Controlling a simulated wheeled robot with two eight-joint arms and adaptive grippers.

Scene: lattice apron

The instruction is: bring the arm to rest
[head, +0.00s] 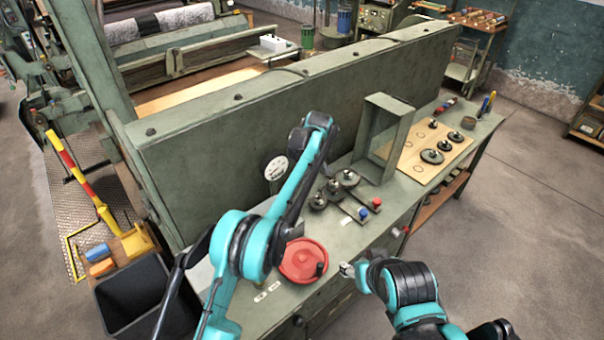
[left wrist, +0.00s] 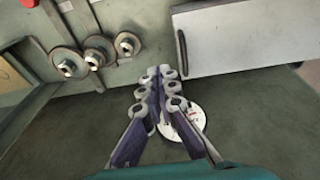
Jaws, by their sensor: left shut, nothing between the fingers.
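My left arm reaches up over the bench in the head view, in front of the upright green panel (head: 230,165). My left gripper (left wrist: 163,82) shows in the left wrist view with its fingers together and nothing between them. In the head view its fingers cannot be made out behind the arm. A white round dial (left wrist: 188,122) lies partly behind the fingers; it also shows on the panel in the head view (head: 275,168). My right gripper (head: 346,270) is low at the bench's front edge, right of the red handwheel (head: 300,262); its fingers are too small to read.
Several dark round pieces with knobs (head: 349,178) stand on the bench, near an upright green frame (head: 400,112). A wooden board (head: 412,160) holds more round pieces to the right. A black bin (head: 135,300) stands at the lower left. Floor at the right (head: 520,230) is clear.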

